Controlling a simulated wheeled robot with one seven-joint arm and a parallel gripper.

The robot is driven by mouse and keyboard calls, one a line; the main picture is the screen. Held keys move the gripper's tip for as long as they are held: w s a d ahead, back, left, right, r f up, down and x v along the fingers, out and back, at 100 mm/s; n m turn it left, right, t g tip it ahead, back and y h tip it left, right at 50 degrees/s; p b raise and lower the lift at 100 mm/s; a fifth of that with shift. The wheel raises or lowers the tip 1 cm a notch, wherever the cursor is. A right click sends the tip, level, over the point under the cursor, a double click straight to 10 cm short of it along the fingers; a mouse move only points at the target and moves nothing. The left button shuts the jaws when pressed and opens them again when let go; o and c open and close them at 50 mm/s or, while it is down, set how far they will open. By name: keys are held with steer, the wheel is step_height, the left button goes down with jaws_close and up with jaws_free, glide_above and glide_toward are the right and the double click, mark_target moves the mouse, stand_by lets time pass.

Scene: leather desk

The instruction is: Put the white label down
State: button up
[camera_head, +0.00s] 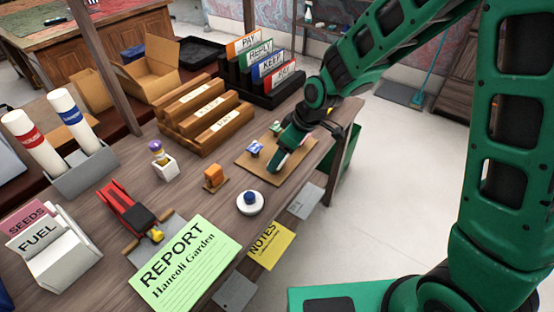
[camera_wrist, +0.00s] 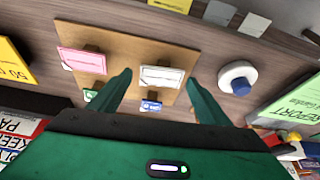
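The white label (camera_wrist: 162,77) stands or leans on a wooden board (camera_wrist: 125,50) in the wrist view, with a dark block behind it. My gripper (camera_wrist: 161,79) is open, with one finger on each side of the white label and a small gap showing at each side. A pink label (camera_wrist: 81,61), a green label (camera_wrist: 90,96) and a blue label (camera_wrist: 151,106) are also on the board. In the head view my gripper (camera_head: 278,165) is over the board (camera_head: 257,172) and hides the white label; the blue label (camera_head: 254,148) shows to its left.
A white round base with a blue knob (camera_head: 250,202) stands near the board. Wooden trays (camera_head: 205,115) and a black file holder (camera_head: 262,88) stand behind. A green report (camera_head: 185,264) and yellow notes (camera_head: 270,245) lie at the desk's near edge.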

steer(key=c, duration=0.9)
steer(key=shift+r, duration=0.15)
